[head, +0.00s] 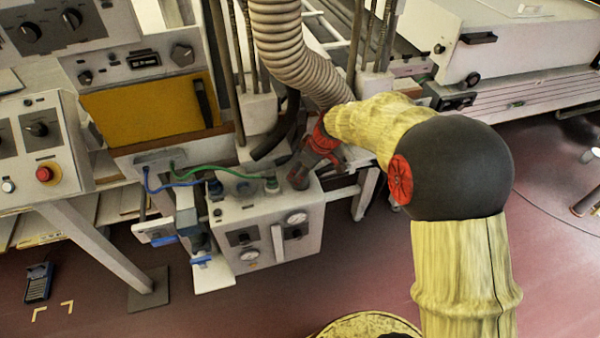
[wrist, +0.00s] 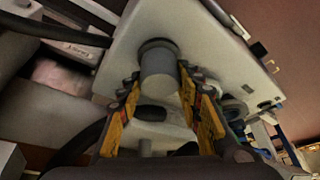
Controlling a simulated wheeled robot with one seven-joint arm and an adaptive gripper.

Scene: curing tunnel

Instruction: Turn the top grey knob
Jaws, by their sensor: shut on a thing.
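The top grey knob (wrist: 158,67) is a smooth round cylinder on the upper face of a pale box (wrist: 215,50). In the wrist view it stands between the two yellow-and-black fingers of my gripper (wrist: 159,78), which is shut on it. In the head view, my gripper (head: 299,179) reaches down to the right end of the same box's top (head: 240,208). There the knob is hidden or too dark to make out from the fingers. I cannot tell how far the knob is turned.
A green hose (head: 225,172) and a blue hose (head: 175,184) run to fittings on the box top, left of my gripper. A ribbed duct (head: 285,45) hangs close behind my arm.

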